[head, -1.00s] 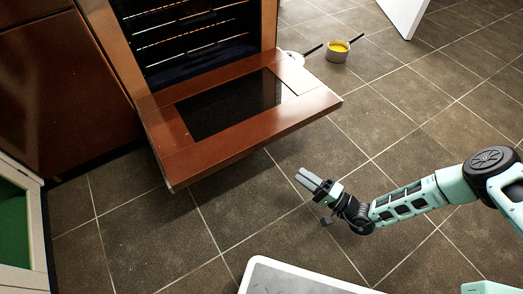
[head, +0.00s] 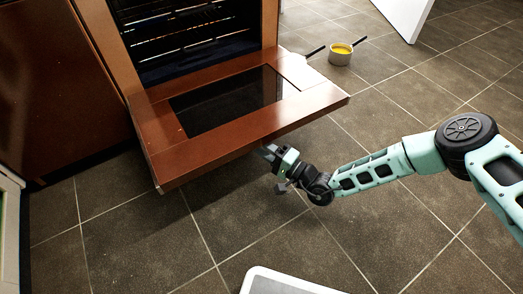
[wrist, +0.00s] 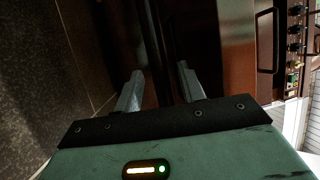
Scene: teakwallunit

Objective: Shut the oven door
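The oven door (head: 215,143) is brown with a dark glass pane and hangs folded down, roughly level, from the oven (head: 190,35). My gripper (head: 271,151) is at the door's front edge, right of its middle. Its fingertips look partly hidden by that edge. In the wrist view my gripper (wrist: 160,85) is open, with a wide gap between its two grey fingers. Brown and dark surfaces of the oven or door lie close ahead; I cannot tell whether the fingers touch the door.
A pot with yellow contents (head: 340,54) and another pan stand on the tiled floor right of the oven. A white panel (head: 405,15) stands at the top right. Brown cabinets (head: 60,90) are on the left. Control knobs (wrist: 296,30) show in the wrist view.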

